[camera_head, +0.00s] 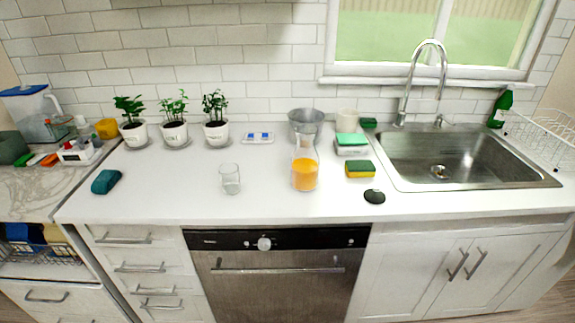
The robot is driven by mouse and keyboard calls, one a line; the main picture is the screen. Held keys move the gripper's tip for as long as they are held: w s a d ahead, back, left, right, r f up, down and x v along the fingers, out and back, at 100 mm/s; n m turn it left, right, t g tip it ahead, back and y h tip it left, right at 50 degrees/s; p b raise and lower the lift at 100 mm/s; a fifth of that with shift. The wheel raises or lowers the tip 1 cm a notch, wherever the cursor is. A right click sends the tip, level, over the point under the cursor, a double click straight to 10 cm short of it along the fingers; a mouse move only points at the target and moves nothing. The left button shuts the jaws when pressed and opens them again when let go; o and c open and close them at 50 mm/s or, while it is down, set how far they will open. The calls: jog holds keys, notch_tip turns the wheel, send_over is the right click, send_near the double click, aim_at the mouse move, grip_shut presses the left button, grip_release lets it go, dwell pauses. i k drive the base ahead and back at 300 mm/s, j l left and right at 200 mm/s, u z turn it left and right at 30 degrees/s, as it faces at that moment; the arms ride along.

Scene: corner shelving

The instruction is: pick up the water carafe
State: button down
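A clear glass carafe (305,166) stands upright on the white counter, a little right of the middle. Its lower part holds orange liquid, and its neck is clear. A short clear drinking glass (230,179) stands on the counter to its left. My gripper is not in view, and nothing is touching the carafe.
A metal pot (306,122) stands behind the carafe. A yellow and green sponge (360,170) and a dark round object (374,196) lie to its right, before the sink (450,160). Potted plants (216,130) line the back wall. The counter (170,195) left of the glass is mostly clear.

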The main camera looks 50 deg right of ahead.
aim_at(304, 163)
jog(key=i+l+z, duration=0.1)
jog(key=l+z, duration=0.25)
jog(key=i+l+z, duration=0.1)
jog(key=l+z, duration=0.25)
jog(key=i+l+z, duration=0.15)
jog(key=l+z, duration=0.2)
